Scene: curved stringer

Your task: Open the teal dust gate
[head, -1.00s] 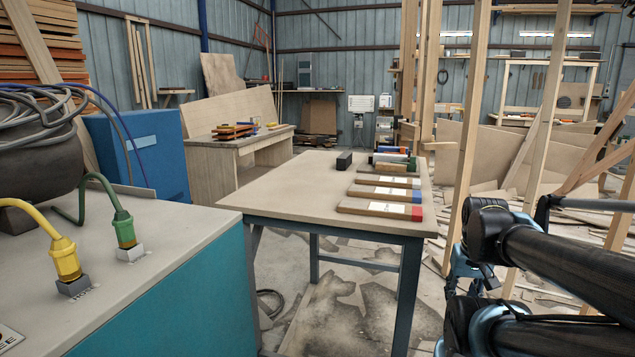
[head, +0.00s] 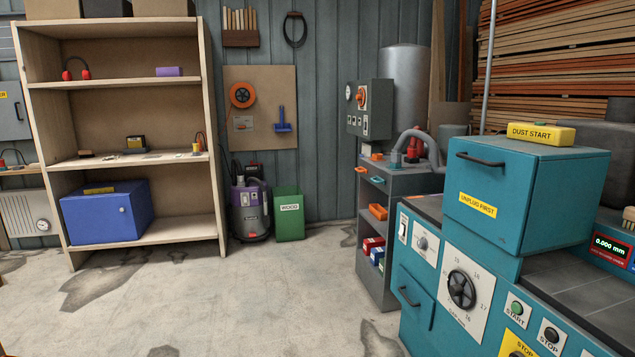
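No part in view is labelled as a dust gate, and I cannot tell which part it is. A teal machine (head: 455,270) fills the right side of the head view. A teal box-shaped cover (head: 500,185) with a dark bar handle and a yellow "UNPLUG FIRST" label sits on it. A yellow "DUST START" box (head: 541,133) lies on top of this cover. A small teal door (head: 412,305) with a dark handle is on the machine's lower left; it looks shut. My gripper is not in view.
Open concrete floor (head: 220,300) lies in front. A wooden shelf (head: 210,140) stands at left, with a purple vacuum (head: 248,208) and green bin (head: 289,216) beside it. A grey cabinet (head: 376,250) with a grey hose (head: 422,140) above stands left of the machine.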

